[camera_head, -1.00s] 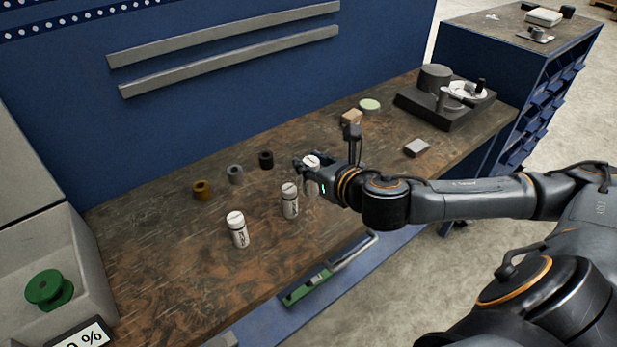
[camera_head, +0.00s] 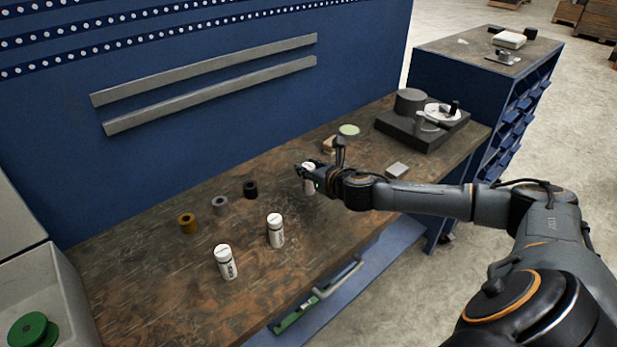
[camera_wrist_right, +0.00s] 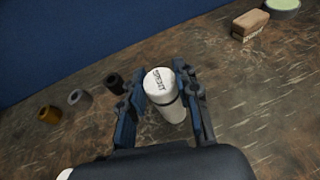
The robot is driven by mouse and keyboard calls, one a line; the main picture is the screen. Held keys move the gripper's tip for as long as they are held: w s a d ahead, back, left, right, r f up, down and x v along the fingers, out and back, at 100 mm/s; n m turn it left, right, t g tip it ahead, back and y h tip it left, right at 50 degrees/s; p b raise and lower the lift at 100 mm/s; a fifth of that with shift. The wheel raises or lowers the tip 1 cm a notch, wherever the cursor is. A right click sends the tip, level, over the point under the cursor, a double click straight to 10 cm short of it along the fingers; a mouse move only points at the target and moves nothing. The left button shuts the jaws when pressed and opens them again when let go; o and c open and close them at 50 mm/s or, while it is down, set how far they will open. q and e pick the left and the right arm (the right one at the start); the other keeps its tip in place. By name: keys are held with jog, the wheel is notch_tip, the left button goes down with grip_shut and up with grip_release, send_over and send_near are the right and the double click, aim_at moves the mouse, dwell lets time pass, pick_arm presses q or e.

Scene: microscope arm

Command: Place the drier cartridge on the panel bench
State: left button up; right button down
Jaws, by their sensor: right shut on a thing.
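The panel bench (camera_head: 150,290) is a long worn brown top. My right gripper (camera_head: 311,177) is over its middle, shut on a white drier cartridge (camera_head: 309,187) with a printed top. In the right wrist view the cartridge (camera_wrist_right: 158,82) stands roughly upright between the two fingers of the gripper (camera_wrist_right: 163,92); its lower part shows below them. I cannot tell whether its base touches the bench. Two similar white cartridges stand on the bench to the front left, one nearer (camera_head: 226,262) and one farther (camera_head: 275,231). My left gripper is not in view.
Brass (camera_head: 187,223), grey (camera_head: 220,205) and black (camera_head: 250,189) rings lie left of the gripper. The blue back panel (camera_head: 220,130) borders the bench.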

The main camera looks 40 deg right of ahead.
jog(key=shift+w+d+f, duration=0.2)
jog(key=shift+w+f, duration=0.15)
jog(key=shift+f, duration=0.05)
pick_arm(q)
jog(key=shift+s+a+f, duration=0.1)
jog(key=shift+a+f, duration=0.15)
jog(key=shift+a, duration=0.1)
pick_arm(e)
jog(key=shift+w+d+f, duration=0.1)
jog(key=shift+f, duration=1.55)
jog(key=shift+f+b, duration=0.1)
jog(key=shift+b, duration=0.25)
jog(key=c, duration=1)
grip_release()
jog(key=shift+s, duration=0.25)
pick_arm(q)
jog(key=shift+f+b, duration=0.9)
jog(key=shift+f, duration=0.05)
pick_arm(e)
jog(key=shift+v, duration=5.9)
